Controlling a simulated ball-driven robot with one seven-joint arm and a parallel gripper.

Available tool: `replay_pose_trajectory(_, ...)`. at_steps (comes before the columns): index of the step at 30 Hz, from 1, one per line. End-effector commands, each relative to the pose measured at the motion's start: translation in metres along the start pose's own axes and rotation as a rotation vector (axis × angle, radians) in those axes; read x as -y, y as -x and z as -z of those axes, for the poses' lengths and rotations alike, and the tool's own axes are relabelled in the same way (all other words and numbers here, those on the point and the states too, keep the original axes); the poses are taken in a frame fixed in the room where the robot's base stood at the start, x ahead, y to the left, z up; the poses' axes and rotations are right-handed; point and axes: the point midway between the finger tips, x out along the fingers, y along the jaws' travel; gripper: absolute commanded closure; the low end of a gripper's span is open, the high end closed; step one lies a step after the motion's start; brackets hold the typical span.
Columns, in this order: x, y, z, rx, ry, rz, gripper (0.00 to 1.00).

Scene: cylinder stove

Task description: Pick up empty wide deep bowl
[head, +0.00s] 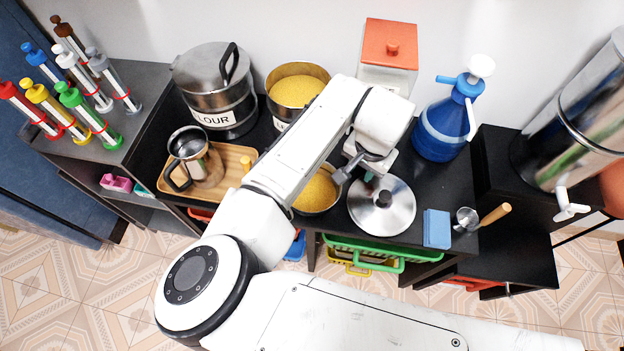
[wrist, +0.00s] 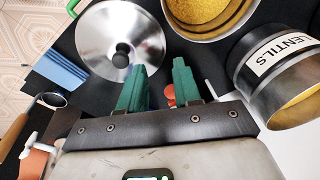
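I cannot make out an empty wide deep bowl in either view. A wide steel bowl (head: 319,212) holding yellow grain stands on the black counter, partly behind my arm. It also shows at the top of the wrist view (wrist: 226,32), cut off by the edge. My gripper (wrist: 158,82) has two green fingers held apart with nothing gripped between them. In the head view its fingers are mostly hidden by my wrist, above the counter between the bowl and a round steel lid (head: 381,205).
A LENTILS pot (wrist: 262,80), FLOUR pot (head: 222,103), steel pitcher (head: 205,166) on a wooden tray (head: 236,160), orange-lidded canister (head: 388,50) and blue bottle (head: 440,128) crowd the counter. A blue sponge (head: 437,229) and ladle (head: 467,219) lie at the front right.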

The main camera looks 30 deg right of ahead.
Motion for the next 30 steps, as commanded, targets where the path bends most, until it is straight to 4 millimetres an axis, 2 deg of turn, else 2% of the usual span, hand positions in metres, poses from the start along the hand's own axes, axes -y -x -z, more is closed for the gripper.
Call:
replay_pose_trajectory(1,0.007,-0.001,-0.02,0.049,0.007,0.006,0.67)
replay_pose_trajectory(3,0.011,-0.004,-0.038,0.094,0.017,0.005,0.67)
replay_pose_trajectory(6,0.013,-0.011,-0.05,0.121,0.022,0.002,0.67)
replay_pose_trajectory(15,0.012,-0.053,-0.054,0.12,0.021,0.002,0.67)
replay_pose_trajectory(23,0.012,-0.072,-0.057,0.121,0.02,0.003,0.67)
replay_pose_trajectory(30,0.011,-0.106,-0.062,0.12,0.019,0.003,0.67)
